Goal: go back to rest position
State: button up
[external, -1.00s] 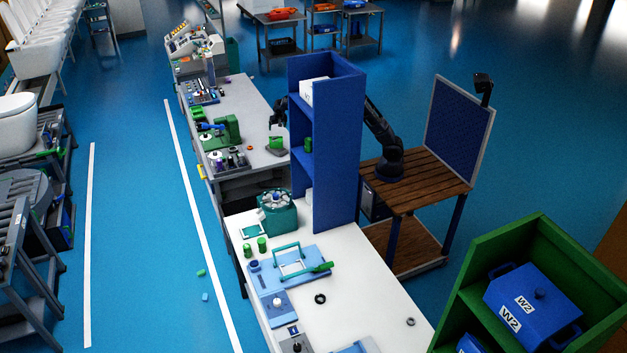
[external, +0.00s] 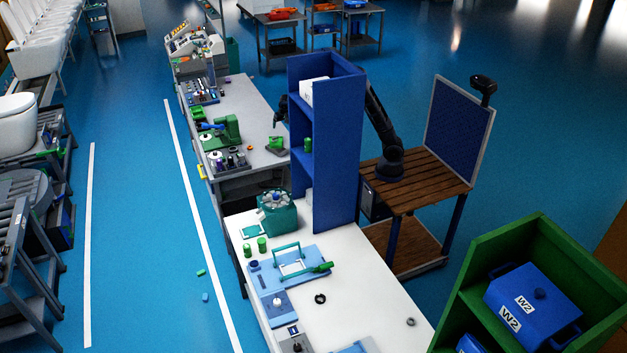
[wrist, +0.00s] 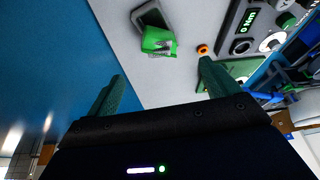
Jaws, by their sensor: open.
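My gripper (external: 277,121) shows in the external view above the grey far workbench (external: 250,100), just left of the tall blue shelf. Its forearm is partly hidden by that shelf. In the wrist view the two green fingers of my gripper (wrist: 162,84) stand wide apart with nothing between them. A green part (wrist: 158,40) on a dark grey holder (wrist: 151,15) is on the bench beyond the fingertips, apart from them. The green part (external: 276,144) is below my gripper in the external view.
The tall blue shelf (external: 338,165) stands close beside my arm. A wooden-topped cart (external: 420,182) carries my arm's base and a blue panel (external: 460,120). A small orange ring (wrist: 202,49) lies on the bench. A green device (external: 228,130) stands further left. Blue floor is open at right.

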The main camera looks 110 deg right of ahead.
jog(key=s+a+r+n+t, duration=0.15)
jog(key=s+a+r, duration=0.3)
jog(key=a, duration=0.45)
jog(key=s+a+r+n+y, duration=0.1)
jog(key=s+a+r+n, duration=0.3)
jog(key=a, duration=0.5)
jog(key=s+a+r+n+t, duration=0.1)
jog(key=s+a+r, duration=0.35)
jog(key=a, duration=0.35)
jog(key=s+a+f+n+t+y, duration=0.1)
jog(key=s+a+n+y, duration=0.2)
jog(key=s+a+n, duration=0.7)
jog(key=s+a, duration=1.1)
jog(key=a, duration=0.2)
jog(key=shift+s+a, duration=0.15)
jog(key=shift+a, duration=0.2)
